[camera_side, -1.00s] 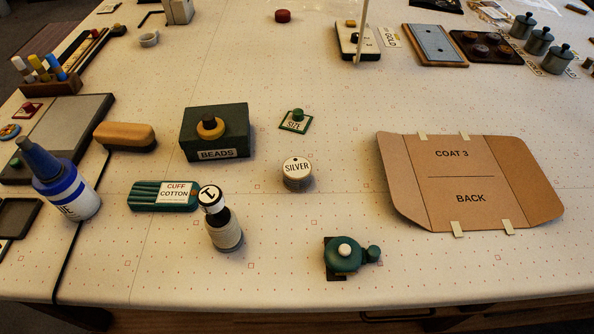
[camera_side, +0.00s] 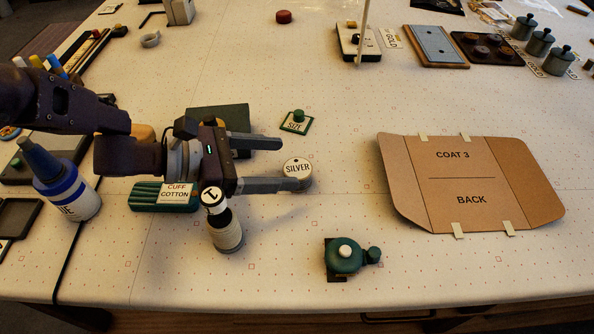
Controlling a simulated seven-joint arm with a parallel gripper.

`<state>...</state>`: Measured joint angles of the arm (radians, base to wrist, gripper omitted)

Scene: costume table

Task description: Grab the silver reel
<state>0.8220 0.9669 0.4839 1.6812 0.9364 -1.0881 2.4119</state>
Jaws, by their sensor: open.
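The silver reel (camera_side: 297,167) is a small round pale spool with a white top labelled SILVER, upright near the middle of the table. My gripper (camera_side: 294,164) comes in from the left with its two grey fingers spread wide and nothing held. The nearer finger crosses in front of the reel's lower side and hides part of it. The farther finger ends behind and to the left of the reel. I cannot tell whether either finger touches it.
The dark bottle with a T cap (camera_side: 226,232) stands just below my gripper, beside the cuff cotton (camera_side: 160,196). The beads box (camera_side: 218,114) is partly hidden behind my gripper. A green size block (camera_side: 296,121) lies behind the reel. Bare cloth separates the reel from the coat folder (camera_side: 470,180).

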